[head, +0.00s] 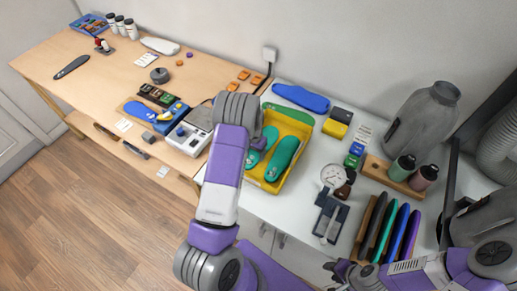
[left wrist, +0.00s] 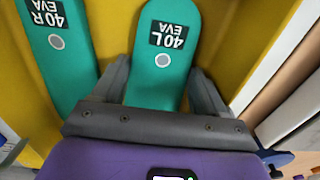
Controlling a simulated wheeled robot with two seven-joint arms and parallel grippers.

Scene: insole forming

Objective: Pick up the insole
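Two green insoles lie in a yellow tray (head: 285,116). The one marked 40R (left wrist: 62,60) is the right insole in the head view (head: 282,158). The one marked 40L (left wrist: 165,50) is the left insole, partly hidden by my gripper in the head view. My left gripper (left wrist: 160,70) is open over the 40L insole, one finger on each side of it. I cannot tell whether the fingers touch it.
A blue insole-shaped piece (head: 301,97) lies behind the tray. A dial gauge (head: 333,176), a rack of dark and coloured insoles (head: 388,230) and bottles (head: 402,168) stand to the right. A blue-and-white device (head: 187,139) is left of the tray. The tray walls are close around my left gripper.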

